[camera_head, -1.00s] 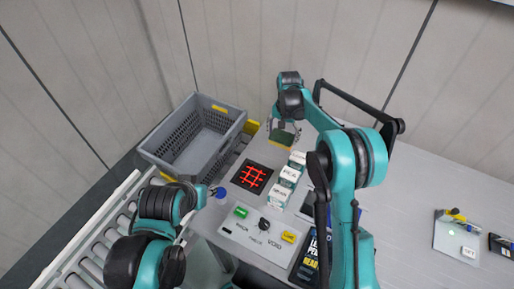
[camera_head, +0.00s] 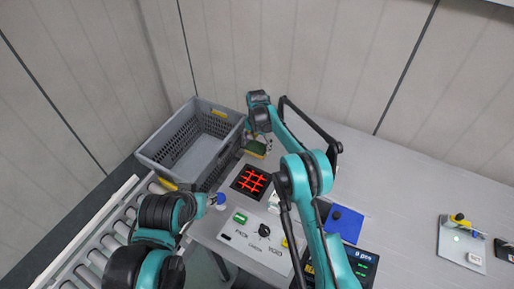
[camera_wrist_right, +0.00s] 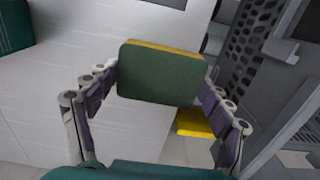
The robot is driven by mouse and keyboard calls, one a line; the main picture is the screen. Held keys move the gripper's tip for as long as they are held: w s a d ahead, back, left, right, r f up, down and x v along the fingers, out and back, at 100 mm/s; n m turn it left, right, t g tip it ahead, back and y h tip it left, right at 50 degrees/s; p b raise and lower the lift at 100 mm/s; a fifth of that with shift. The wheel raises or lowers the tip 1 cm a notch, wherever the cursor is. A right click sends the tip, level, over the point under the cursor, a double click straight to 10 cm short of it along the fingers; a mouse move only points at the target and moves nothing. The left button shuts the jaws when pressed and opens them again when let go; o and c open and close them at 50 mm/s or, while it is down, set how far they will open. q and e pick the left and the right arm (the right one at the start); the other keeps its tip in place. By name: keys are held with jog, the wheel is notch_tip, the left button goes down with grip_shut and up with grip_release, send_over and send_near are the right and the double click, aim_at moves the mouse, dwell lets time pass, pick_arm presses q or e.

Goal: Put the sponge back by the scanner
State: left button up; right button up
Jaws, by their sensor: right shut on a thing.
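My right gripper (camera_head: 257,140) is shut on the sponge (camera_head: 255,149), which is dark green with a yellow layer. In the right wrist view the sponge (camera_wrist_right: 160,74) sits between both fingers, its green face towards the camera. The scanner (camera_head: 250,182), a black square with a glowing red grid, lies on the table just nearer than the sponge. I cannot tell whether the sponge touches the table.
A grey crate (camera_head: 185,152) stands left of the sponge, close to it. A button panel (camera_head: 258,239) lies in front of the scanner. My right arm partly hides white boxes (camera_head: 273,201). A blue mat (camera_head: 344,223) and a screen (camera_head: 365,263) are to the right. The table beyond is mostly clear.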

jog(key=shift+f, duration=0.4)
jog(key=shift+f, duration=0.15)
jog(key=o, duration=1.1)
